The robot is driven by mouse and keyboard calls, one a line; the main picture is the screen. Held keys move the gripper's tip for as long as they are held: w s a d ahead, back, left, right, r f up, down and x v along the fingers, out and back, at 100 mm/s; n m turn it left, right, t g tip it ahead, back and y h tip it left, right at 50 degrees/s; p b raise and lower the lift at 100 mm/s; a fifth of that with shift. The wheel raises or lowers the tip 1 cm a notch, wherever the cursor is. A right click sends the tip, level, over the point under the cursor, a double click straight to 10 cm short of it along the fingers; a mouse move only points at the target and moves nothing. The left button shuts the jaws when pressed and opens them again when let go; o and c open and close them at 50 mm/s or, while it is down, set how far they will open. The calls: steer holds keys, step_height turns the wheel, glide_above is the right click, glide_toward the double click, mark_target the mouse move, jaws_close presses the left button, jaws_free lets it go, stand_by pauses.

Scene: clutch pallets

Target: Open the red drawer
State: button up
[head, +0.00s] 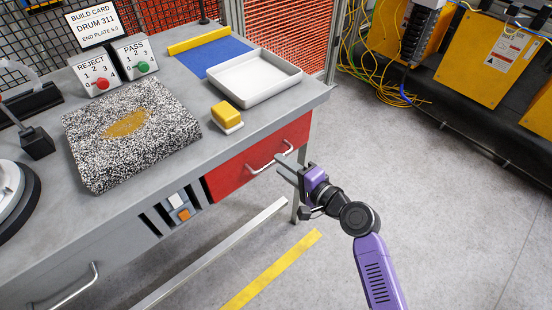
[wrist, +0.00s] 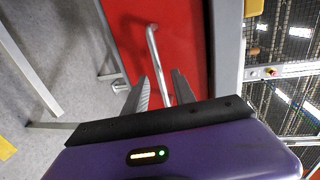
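The red drawer (head: 240,172) is under the right end of the grey workbench, and its front looks flush with the bench. Its silver bar handle (head: 272,157) runs along the front. My gripper (head: 284,168) is open, just in front of the handle's right part. In the wrist view the red front (wrist: 190,45) fills the middle, and the handle (wrist: 153,50) runs down towards the space between my gripper's parted fingers (wrist: 160,88). I cannot tell whether the fingers touch the handle.
On the bench (head: 195,85) stand a white tray (head: 262,90), a yellow block (head: 227,113) and a speckled slab (head: 95,165). A bench leg (head: 296,207) stands beside my gripper, and a low rail (head: 215,255) runs below. The floor (head: 440,190) to the right is clear.

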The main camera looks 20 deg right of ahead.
steer(key=shift+x, duration=2)
jaws_close()
